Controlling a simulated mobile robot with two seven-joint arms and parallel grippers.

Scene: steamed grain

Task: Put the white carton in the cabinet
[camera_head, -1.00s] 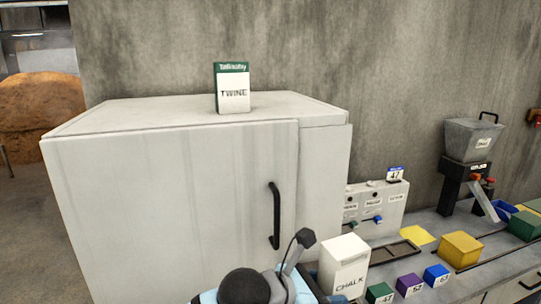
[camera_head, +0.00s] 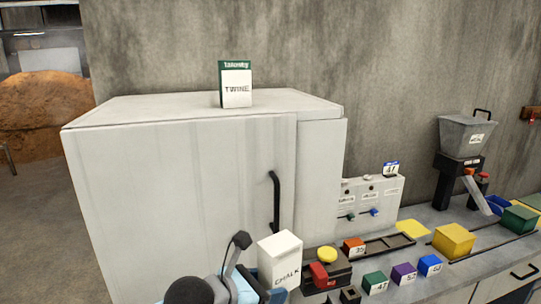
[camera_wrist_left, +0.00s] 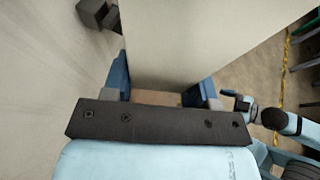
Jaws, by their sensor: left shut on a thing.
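The white carton (camera_head: 280,262), labelled CHALK, is upright in front of the cabinet's lower right part. My left gripper (camera_head: 262,290) is shut on it. In the left wrist view the carton's pale side (camera_wrist_left: 185,40) fills the space between the fingers of my left gripper (camera_wrist_left: 165,90). The big pale cabinet (camera_head: 180,200) has its door closed, with a black vertical handle (camera_head: 275,203) just above and behind the carton. The cabinet's inside is hidden.
A green and white TWINE box (camera_head: 236,88) stands on the cabinet top. Right of the cabinet, the bench holds a red button box (camera_head: 320,277), several coloured blocks, a control panel (camera_head: 368,203) and a grey hopper (camera_head: 467,138). A concrete wall stands behind.

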